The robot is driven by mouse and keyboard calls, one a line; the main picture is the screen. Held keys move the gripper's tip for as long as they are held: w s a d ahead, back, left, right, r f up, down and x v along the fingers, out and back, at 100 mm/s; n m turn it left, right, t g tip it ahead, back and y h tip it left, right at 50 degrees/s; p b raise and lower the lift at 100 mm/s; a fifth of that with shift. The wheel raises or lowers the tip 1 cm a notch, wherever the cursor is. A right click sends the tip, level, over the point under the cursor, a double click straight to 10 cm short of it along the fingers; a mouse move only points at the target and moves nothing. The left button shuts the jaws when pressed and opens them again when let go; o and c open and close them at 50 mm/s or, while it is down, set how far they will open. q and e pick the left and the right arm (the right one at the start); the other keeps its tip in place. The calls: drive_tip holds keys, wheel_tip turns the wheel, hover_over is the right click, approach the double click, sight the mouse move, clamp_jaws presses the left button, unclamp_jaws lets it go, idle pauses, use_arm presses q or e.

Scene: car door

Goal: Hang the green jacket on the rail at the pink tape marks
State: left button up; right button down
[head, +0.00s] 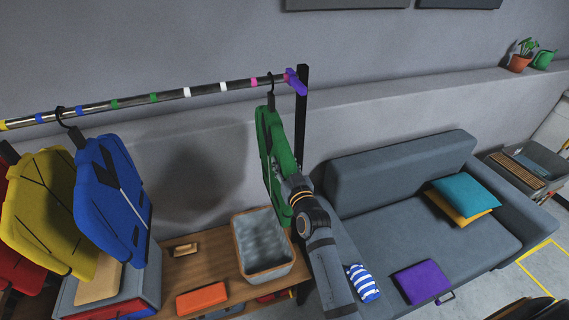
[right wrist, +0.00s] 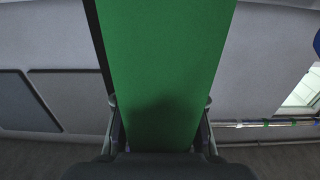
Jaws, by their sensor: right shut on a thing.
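The green jacket (head: 274,140) is upright near the right end of the metal rail (head: 205,91). Its dark hook (head: 270,83) overlaps the rail between two pink tape marks, one at its left (head: 254,82) and one near the purple end piece. I cannot tell whether the hook bears on the rail or is just in front of it. My right gripper (head: 291,190) is shut on the jacket's lower right edge. In the right wrist view the green panel (right wrist: 165,60) runs between the fingers of the gripper (right wrist: 160,103). My left gripper is not in view.
A blue jacket (head: 112,195), a yellow jacket (head: 45,205) and a red one hang at the left. The rail between blue and green is free. A purple end piece (head: 296,82) and black post (head: 301,125) close the right end. A bin (head: 240,250) stands below; a sofa (head: 400,175) is right.

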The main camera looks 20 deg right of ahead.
drive_tip(key=shift+s+a+r, duration=0.15)
drive_tip(key=shift+a+r, duration=0.1)
drive_tip(key=shift+a, duration=0.05)
drive_tip(key=c, duration=1.4)
unclamp_jaws()
drive_tip(key=o, duration=0.6)
drive_tip(key=shift+d+f, duration=0.15)
drive_tip(key=shift+d, duration=0.1)
drive_tip(key=shift+c, duration=0.2)
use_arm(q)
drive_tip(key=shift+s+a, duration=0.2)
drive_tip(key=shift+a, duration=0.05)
use_arm(e)
drive_tip(key=shift+a, duration=0.1)
